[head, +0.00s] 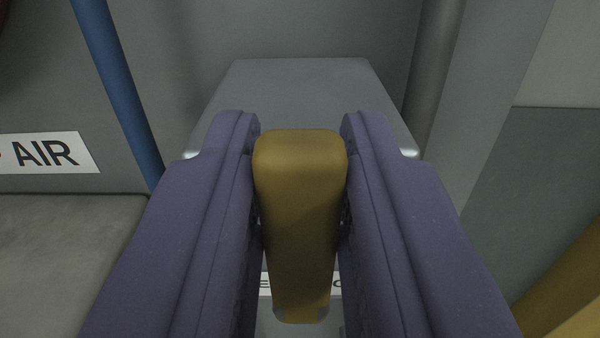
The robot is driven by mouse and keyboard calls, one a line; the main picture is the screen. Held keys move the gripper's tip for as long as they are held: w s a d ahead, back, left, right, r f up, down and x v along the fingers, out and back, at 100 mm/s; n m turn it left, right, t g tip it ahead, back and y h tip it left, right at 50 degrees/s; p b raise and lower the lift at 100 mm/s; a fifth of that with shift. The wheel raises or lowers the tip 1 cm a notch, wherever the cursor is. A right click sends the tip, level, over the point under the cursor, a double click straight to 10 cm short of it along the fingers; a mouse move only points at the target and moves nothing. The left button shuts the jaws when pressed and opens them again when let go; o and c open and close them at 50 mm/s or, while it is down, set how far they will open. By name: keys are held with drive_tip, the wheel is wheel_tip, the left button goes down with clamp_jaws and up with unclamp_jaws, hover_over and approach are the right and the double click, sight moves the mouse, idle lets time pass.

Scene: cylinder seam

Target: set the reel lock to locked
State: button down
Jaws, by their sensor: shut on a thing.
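My gripper (300,135) has two purple fingers, one on each side of a yellow-brown handle (300,210). It is shut on this handle, which looks like the reel lock's lever. The handle is wide and rounded at its upper end in the picture and narrows toward the bottom. A grey box (305,90) stands behind the handle and fingertips. A white label (265,284) shows low behind the handle; the handle and fingers hide most of its lettering, so I cannot read the lock's position.
A blue pipe (115,85) runs down at the left, beside a white "AIR" sign (45,153). A grey surface (65,255) lies below the sign. A dark grey pipe (433,70) stands at the right. A yellow bar (570,285) crosses the lower right corner.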

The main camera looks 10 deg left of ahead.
drive_tip(key=c, duration=1)
unclamp_jaws()
drive_tip(key=shift+c, duration=0.2)
drive_tip(key=s+d, duration=0.1)
drive_tip(key=s, duration=0.6)
drive_tip(key=shift+s+d+p, duration=0.3)
drive_tip(key=shift+s+p, duration=0.05)
drive_tip(key=shift+p, duration=0.1)
